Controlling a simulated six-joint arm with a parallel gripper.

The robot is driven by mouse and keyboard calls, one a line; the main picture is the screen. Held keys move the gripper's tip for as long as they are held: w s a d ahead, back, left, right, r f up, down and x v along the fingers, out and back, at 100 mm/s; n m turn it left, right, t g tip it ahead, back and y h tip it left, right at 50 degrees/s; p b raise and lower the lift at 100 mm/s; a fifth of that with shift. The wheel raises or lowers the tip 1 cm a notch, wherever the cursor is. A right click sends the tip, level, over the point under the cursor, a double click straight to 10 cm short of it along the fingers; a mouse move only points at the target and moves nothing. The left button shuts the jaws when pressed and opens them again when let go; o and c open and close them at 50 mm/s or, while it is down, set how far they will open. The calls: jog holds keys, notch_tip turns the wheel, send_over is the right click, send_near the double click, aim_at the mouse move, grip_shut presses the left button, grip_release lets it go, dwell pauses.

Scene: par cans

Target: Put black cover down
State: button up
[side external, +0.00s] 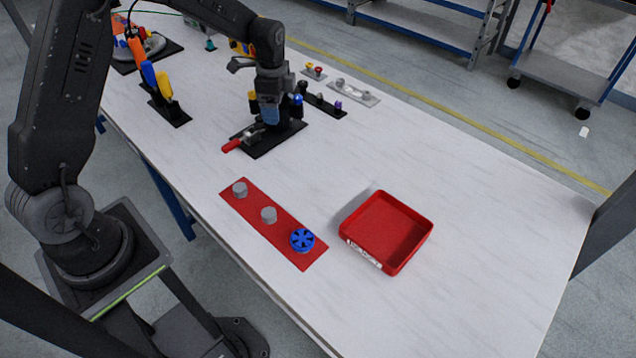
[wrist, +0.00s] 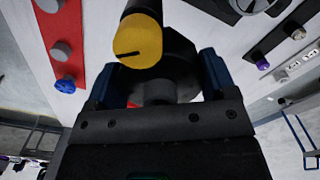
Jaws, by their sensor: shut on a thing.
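My gripper (wrist: 158,88) is shut on the black cover (wrist: 178,52), seen between its blue fingers in the wrist view, with a grey knob-like part near the jaws. In the side view my gripper (side external: 282,108) points down over a black base plate (side external: 262,150), at the back middle of the table. The dark cover is partly hidden there by the fingers and the parts around it. I cannot tell whether it touches what lies beneath. A black cylinder with a yellow end (wrist: 140,40) stands close beside the cover.
A red-handled clamp (side external: 232,146) sits on the base plate. A red strip (side external: 285,232) carries two grey knobs and a blue wheel (side external: 302,240). An empty red tray (side external: 388,232) stands to its right. Small fixtures line the back. The table's right end is clear.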

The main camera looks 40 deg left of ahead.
jog(key=s+d+f+m, duration=0.2)
jog(key=s+d+m, duration=0.3)
jog(key=m, duration=0.1)
send_over(319, 185)
jog(key=shift+m, duration=0.3)
notch_tip(319, 185, down, 7)
jog(key=shift+r, duration=0.2)
jog(key=shift+f, duration=1.95)
jog(key=shift+f, duration=0.1)
jog(key=o, duration=0.8)
notch_tip(319, 185, up, 12)
jog(key=shift+r, duration=0.2)
